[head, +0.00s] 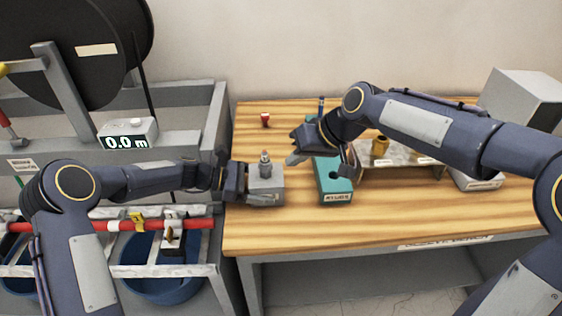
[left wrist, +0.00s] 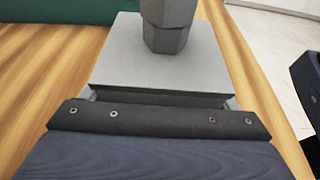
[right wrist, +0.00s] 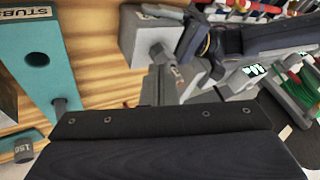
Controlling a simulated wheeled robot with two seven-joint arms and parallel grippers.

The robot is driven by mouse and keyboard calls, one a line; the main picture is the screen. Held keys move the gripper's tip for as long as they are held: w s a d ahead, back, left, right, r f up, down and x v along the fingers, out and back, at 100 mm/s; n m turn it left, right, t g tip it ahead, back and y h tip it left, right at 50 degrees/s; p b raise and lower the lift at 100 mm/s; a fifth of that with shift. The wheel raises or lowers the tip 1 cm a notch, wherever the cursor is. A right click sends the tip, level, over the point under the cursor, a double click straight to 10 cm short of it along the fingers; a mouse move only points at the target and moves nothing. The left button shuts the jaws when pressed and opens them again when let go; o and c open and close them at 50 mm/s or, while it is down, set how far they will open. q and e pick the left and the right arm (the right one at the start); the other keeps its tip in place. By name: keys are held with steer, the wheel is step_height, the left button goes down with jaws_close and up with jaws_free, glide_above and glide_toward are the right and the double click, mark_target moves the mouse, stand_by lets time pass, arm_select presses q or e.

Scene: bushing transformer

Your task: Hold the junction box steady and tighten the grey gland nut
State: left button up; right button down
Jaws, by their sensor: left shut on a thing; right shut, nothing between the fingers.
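The grey junction box (head: 268,184) sits on the bench near its left edge, with the grey gland nut (head: 265,158) standing upright on top. My left gripper (head: 255,190) is shut on the box from the left. In the left wrist view the box (left wrist: 160,55) fills the jaws and the nut (left wrist: 168,30) rises from it, cut by the top edge. My right gripper (head: 293,158) is shut and empty, above and to the right of the nut, apart from it. The right wrist view shows the box (right wrist: 132,42) and nut beyond my closed fingers (right wrist: 160,85).
A teal block (head: 333,182) stands right of the box; its label reads STUBS in the right wrist view. A rack (head: 400,178) with brass parts is farther right. A red-topped item (head: 265,120) stands at the back. A cable-reel frame with a readout (head: 127,142) is left.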

arm_select(q)
steer(key=shift+a, duration=0.1)
arm_select(e)
steer(key=s+a+v, duration=0.1)
steer(key=v, duration=0.5)
arm_select(q)
steer(key=o, duration=0.7)
steer(key=shift+a, duration=0.1)
